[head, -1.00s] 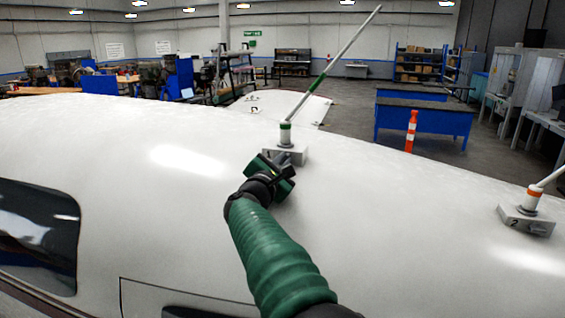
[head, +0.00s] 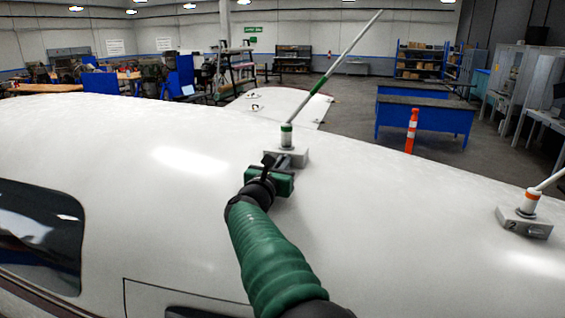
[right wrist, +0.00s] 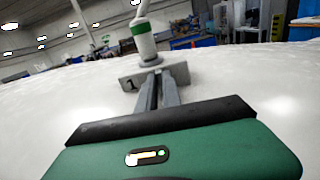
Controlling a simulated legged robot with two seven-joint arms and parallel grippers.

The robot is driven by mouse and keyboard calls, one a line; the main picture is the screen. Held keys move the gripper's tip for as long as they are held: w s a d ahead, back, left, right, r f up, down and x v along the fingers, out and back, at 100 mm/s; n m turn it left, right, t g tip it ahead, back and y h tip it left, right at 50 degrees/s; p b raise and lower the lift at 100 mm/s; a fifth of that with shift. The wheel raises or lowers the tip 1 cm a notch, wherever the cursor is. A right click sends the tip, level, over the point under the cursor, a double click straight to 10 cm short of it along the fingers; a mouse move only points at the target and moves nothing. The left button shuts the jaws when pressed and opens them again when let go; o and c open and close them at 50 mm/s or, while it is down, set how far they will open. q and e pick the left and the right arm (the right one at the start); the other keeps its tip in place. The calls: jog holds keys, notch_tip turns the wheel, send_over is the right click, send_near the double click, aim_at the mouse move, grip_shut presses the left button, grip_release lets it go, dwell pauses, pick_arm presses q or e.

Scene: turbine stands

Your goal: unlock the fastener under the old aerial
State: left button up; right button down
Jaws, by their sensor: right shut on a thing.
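A white aerial with green bands (head: 320,83) leans up and right from a grey base block (head: 298,154) on the white curved roof. In the right wrist view the block (right wrist: 133,80) bears a "1" and carries a green-banded collar (right wrist: 145,40). My right gripper (head: 281,162) is at the near face of this block. In the right wrist view its two fingers (right wrist: 157,76) are close together, shut on the fastener at the block's front. The fastener itself is hidden by the fingers. My left gripper is not in view.
A second aerial with an orange band (head: 531,200), on a base marked "2", stands at the right on the roof (head: 400,220). A dark window (head: 38,235) is at the left. Blue workbenches (head: 424,120) and an orange post (head: 411,130) stand beyond the roof.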

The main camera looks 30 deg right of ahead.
jog(key=shift+r, duration=0.15)
dwell(0.4)
jog(key=c, duration=1.5)
grip_release()
jog(key=shift+w+n, duration=0.1)
jog(key=shift+n, duration=0.2)
jog(key=shift+a, duration=0.1)
